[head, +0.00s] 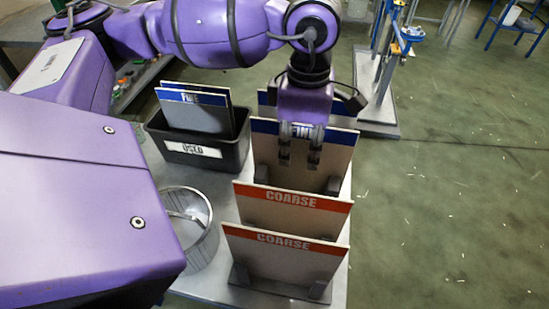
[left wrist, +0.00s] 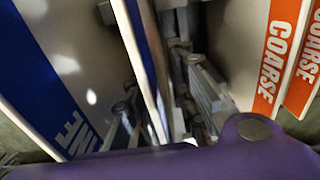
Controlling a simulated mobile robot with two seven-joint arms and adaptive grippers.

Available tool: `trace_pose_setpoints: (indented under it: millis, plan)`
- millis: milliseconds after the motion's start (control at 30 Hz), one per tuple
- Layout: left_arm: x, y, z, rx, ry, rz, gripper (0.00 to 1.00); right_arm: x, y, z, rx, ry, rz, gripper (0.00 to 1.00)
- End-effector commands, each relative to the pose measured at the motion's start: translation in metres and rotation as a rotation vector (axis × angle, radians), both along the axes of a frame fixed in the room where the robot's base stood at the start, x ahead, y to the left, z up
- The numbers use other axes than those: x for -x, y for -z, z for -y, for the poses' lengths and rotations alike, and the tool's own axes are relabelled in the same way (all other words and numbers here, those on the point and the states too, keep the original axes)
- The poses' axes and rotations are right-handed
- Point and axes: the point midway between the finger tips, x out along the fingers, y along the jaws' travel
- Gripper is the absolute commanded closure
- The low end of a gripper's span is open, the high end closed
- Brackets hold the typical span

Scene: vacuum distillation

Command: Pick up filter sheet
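My left gripper (head: 299,161) points down at the white filter sheet with a blue FINE band (head: 262,150) in the middle of the rack. In the head view its grey fingers overlap the front of this sheet. In the left wrist view, grey finger parts (left wrist: 165,115) show close to a sheet seen nearly edge-on (left wrist: 143,55). Whether they grip it is unclear. Another FINE sheet (left wrist: 55,60) stands to the left there. Two sheets with orange COARSE bands (head: 290,215) (head: 283,262) stand nearer in the head view. My right gripper is not in view.
A black bin labelled USED (head: 205,160) holds FINE sheets (head: 195,112) left of the rack. A metal stand (head: 375,120) is at the back right. Open floor lies to the right.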

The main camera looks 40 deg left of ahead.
Motion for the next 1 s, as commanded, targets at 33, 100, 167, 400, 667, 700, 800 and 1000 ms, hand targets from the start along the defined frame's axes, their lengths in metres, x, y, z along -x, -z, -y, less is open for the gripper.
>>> trace_pose_setpoints:
  millis: [33,100,167,400,667,700,800,1000]
  plan:
    - [0.000,0.000,0.000,0.000,0.000,0.001,0.83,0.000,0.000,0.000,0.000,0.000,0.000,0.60]
    - [0.000,-0.001,0.000,0.000,0.000,0.001,0.93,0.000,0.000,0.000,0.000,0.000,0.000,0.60]
    - [0.000,-0.001,0.000,0.000,0.000,0.001,1.00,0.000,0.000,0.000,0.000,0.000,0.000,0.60]
    - [-0.001,-0.001,0.000,0.001,0.001,0.003,1.00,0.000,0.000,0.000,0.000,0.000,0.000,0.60]
    - [-0.001,-0.004,0.001,0.000,0.001,0.004,1.00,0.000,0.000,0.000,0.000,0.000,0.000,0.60]
    - [-0.001,-0.005,0.001,0.000,0.000,0.004,1.00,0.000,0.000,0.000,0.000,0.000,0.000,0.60]
    - [-0.002,-0.013,0.001,0.001,0.000,0.006,1.00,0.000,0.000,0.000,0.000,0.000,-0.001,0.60]
    - [-0.002,-0.043,0.001,0.002,0.000,0.008,1.00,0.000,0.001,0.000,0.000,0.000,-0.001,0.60]
